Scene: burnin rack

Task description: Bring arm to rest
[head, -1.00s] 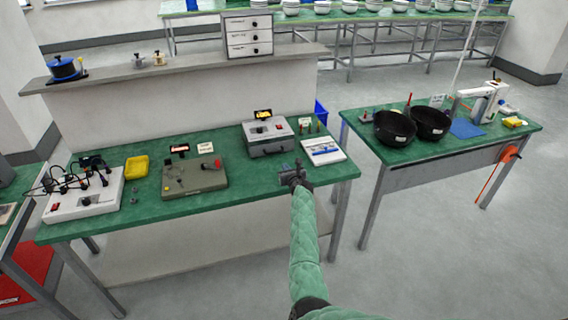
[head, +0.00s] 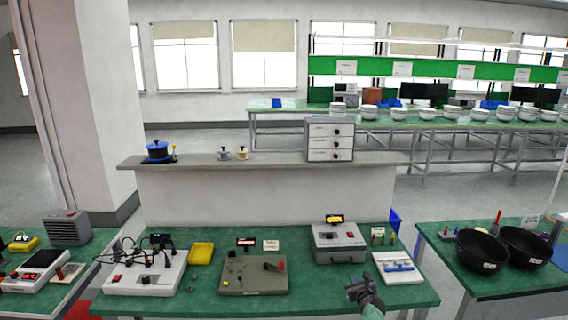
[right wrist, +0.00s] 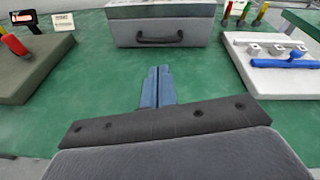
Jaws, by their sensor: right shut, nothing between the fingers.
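My right gripper (head: 358,289) is at the front edge of the green bench (head: 205,308) in the head view, with my green sleeve below it. In the right wrist view its two fingers (right wrist: 157,86) lie together with nothing between them, over bare green bench top. They point toward the grey case with a black handle (right wrist: 160,36) and are apart from it. My left gripper does not show in either view.
A grey-green panel box (head: 254,275) stands left of my gripper and a white tray with blue parts (head: 398,268) right of it. The grey instrument case (head: 338,244) is behind. Black bowls (head: 481,251) stand on the right table. Bare bench top lies around the gripper.

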